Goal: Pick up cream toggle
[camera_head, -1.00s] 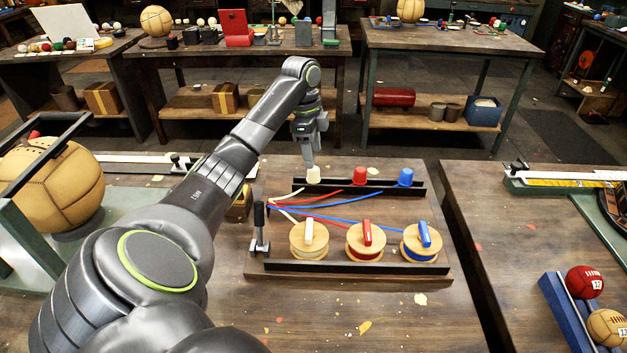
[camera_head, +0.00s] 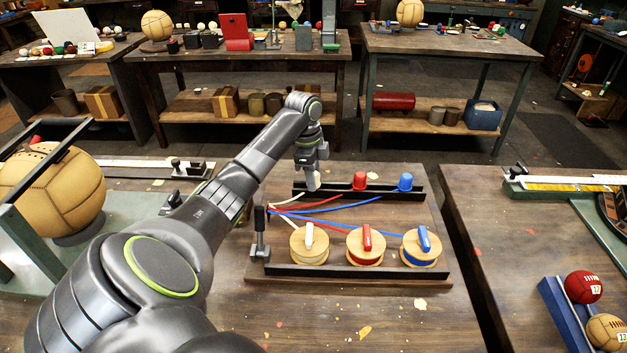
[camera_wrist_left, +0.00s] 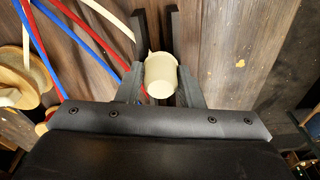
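The cream toggle (camera_wrist_left: 161,82) stands at the left end of the black double rail (camera_head: 400,193) on the wooden board; in the head view my gripper mostly covers it. My left gripper (camera_head: 312,180) is down over it. In the left wrist view the fingers (camera_wrist_left: 162,88) lie along both sides of the toggle and appear to touch it, with no clear gap. A red toggle (camera_head: 360,180) and a blue toggle (camera_head: 405,181) stand farther right in the same rail. My right gripper is not in view.
Three wooden spools with a cream lever (camera_head: 309,236), a red lever (camera_head: 367,238) and a blue lever (camera_head: 424,239) stand at the board's front. Cream, red and blue cords (camera_head: 330,208) cross the board. A black upright lever (camera_head: 260,235) stands at its left edge.

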